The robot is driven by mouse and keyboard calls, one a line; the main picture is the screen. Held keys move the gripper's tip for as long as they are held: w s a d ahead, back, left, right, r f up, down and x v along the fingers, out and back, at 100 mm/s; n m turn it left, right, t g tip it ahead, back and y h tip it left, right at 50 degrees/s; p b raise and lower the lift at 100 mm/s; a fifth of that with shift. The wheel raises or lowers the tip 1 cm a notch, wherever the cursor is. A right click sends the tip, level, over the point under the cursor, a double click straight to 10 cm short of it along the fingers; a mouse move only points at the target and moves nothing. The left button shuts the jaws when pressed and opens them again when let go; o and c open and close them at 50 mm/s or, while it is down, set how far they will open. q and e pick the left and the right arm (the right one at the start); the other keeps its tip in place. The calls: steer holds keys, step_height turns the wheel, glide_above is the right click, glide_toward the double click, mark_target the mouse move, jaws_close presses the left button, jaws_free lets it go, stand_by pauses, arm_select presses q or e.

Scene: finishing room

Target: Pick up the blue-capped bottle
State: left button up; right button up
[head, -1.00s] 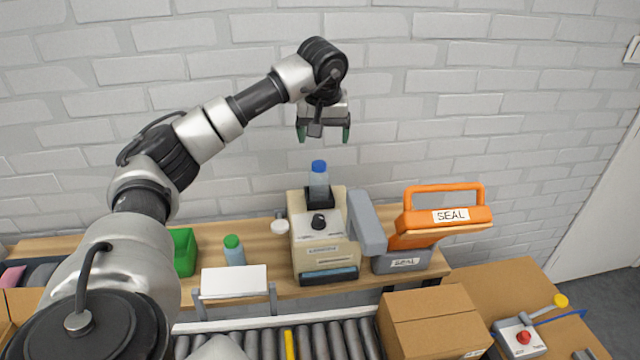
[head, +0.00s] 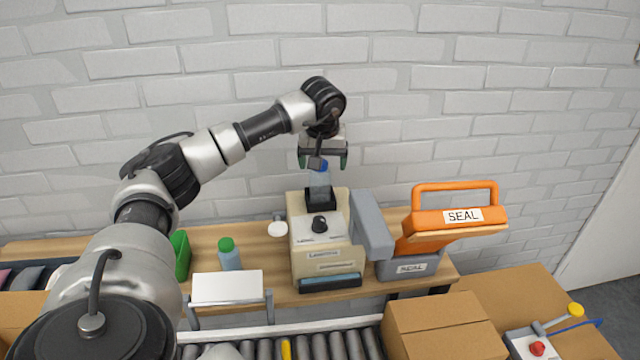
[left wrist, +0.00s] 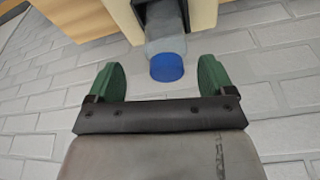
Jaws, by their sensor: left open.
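The blue-capped bottle (head: 319,182) is clear and stands upright in the black holder on top of the cream labelling machine (head: 325,258). Its blue cap shows in the left wrist view (left wrist: 167,67), between the two green fingertips and a little beyond them. My left gripper (head: 322,163) is open and points down over the bottle, its fingers either side of the cap in the head view. In the left wrist view the left gripper (left wrist: 163,82) has clear gaps on both sides of the cap. My right gripper is not in view.
A green-capped bottle (head: 229,255), a green bin (head: 180,255) and a white-topped stand (head: 227,287) are left of the machine. An orange-handled sealer (head: 455,218) stands to its right. A brick wall (head: 450,120) rises behind. A roller conveyor (head: 320,346) and cardboard box (head: 445,328) are in front.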

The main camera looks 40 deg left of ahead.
mark_target(320, 183)
arm_select(q)
steer(key=x, duration=0.1)
steer(key=a+p+x, duration=0.1)
steer(key=x, duration=0.1)
steer(key=shift+f, duration=0.25)
steer(key=shift+w+a+f, duration=0.1)
steer(key=shift+w+f, duration=0.1)
steer(key=shift+f, duration=0.4)
steer(key=c, duration=1)
